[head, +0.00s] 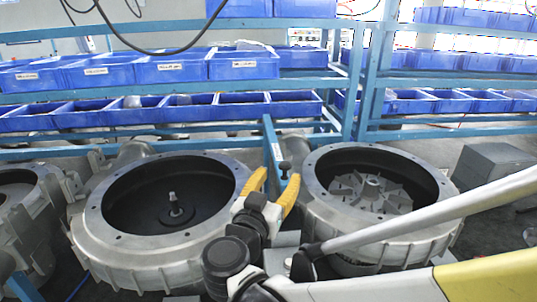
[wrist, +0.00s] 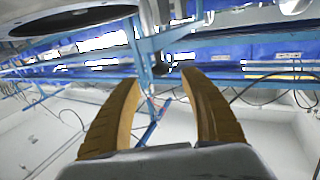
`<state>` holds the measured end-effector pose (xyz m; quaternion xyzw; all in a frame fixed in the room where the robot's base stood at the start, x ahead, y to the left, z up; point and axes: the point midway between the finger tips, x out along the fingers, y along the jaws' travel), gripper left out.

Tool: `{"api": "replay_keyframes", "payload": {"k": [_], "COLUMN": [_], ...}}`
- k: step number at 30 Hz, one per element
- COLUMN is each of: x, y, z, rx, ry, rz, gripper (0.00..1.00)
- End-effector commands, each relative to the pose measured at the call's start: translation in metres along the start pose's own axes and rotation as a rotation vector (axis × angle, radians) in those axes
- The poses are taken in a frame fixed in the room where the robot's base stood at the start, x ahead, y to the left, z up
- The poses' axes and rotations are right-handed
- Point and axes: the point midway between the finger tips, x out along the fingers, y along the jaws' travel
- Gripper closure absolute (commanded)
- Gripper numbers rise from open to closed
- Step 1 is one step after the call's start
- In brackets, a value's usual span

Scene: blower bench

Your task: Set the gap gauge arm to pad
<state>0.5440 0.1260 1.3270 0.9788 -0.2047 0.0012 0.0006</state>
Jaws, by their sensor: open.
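A blue upright bar (head: 271,142) stands between the two nearer blowers. A small black knob (head: 285,166) shows at its right, between my fingertips in the picture. I take this bar and knob for the gap gauge, but cannot tell which part is its arm. My gripper (head: 277,179) has yellow fingers spread apart with nothing held. In the wrist view the open fingers (wrist: 160,77) stand either side of a black knob (wrist: 161,68) by a blue bar (wrist: 145,52); contact is not visible. I cannot make out the pad.
An open blower housing (head: 100,229) with a bare shaft is left; another (head: 318,205) with a bladed wheel inside is right. Blue racks (head: 180,87) with blue bins run behind. A grey box (head: 490,165) stands at far right. Room around my gripper is narrow.

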Motion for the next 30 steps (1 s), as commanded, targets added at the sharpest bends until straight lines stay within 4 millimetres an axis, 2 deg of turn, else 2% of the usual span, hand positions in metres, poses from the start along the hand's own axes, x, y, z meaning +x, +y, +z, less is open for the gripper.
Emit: {"api": "replay_keyframes", "payload": {"k": [1,6,12,23,26,30], "x": [-0.013,-0.044,-0.060,-0.059,-0.050,-0.036], "y": [-0.001,-0.001,0.000,0.000,-0.004,-0.018], "z": [0.000,-0.001,-0.001,-0.004,-0.020,-0.057], "rx": [0.000,0.000,-0.001,0.008,0.048,0.119], "ry": [0.000,0.001,0.001,0.012,0.075,0.212], "rz": [-0.005,-0.005,-0.001,-0.009,-0.071,-0.295], "gripper": [0.48,0.48,0.48,0.48,0.48,0.48]}}
